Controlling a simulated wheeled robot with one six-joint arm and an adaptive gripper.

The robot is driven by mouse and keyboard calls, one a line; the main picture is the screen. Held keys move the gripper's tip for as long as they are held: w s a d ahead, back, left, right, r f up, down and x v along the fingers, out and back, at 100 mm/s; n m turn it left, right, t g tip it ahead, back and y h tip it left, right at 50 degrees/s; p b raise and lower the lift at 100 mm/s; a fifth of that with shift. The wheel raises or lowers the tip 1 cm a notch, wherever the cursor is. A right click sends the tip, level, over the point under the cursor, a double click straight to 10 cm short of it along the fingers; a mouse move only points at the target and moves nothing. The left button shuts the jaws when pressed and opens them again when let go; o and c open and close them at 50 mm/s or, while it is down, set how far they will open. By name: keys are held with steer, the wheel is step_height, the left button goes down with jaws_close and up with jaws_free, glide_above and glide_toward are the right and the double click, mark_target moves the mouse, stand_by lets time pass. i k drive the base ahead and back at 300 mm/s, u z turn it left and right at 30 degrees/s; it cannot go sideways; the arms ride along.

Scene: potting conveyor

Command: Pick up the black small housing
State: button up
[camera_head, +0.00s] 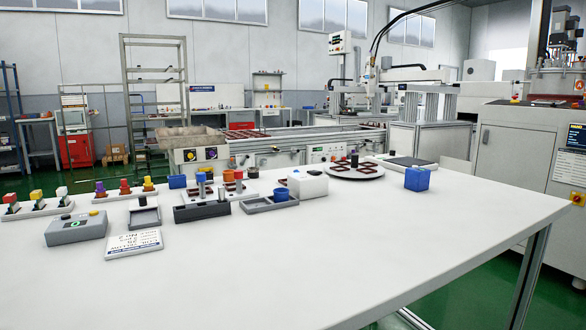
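My gripper is not in this view. Several small dark pieces show on the white table (330,260), and I cannot tell for sure which is the black small housing. A small dark piece (142,201) is at the small grey tray at the left. A long dark block (202,213) lies right of that tray. Red-brown square frames lie on the disc around the cylinder.
A grey control box (76,230) and a printed card (134,244) lie at the left. Coloured blocks stand in rows behind them. A grey tray holds a blue cup (281,194). A white box (308,184) and a blue block (417,179) stand farther right. The table's front and right are clear.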

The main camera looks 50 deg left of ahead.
mark_target(253, 172)
steer(key=i, duration=5.05)
steer(key=u, duration=3.3)
steer(key=i, duration=4.95)
steer(key=u, duration=0.1)
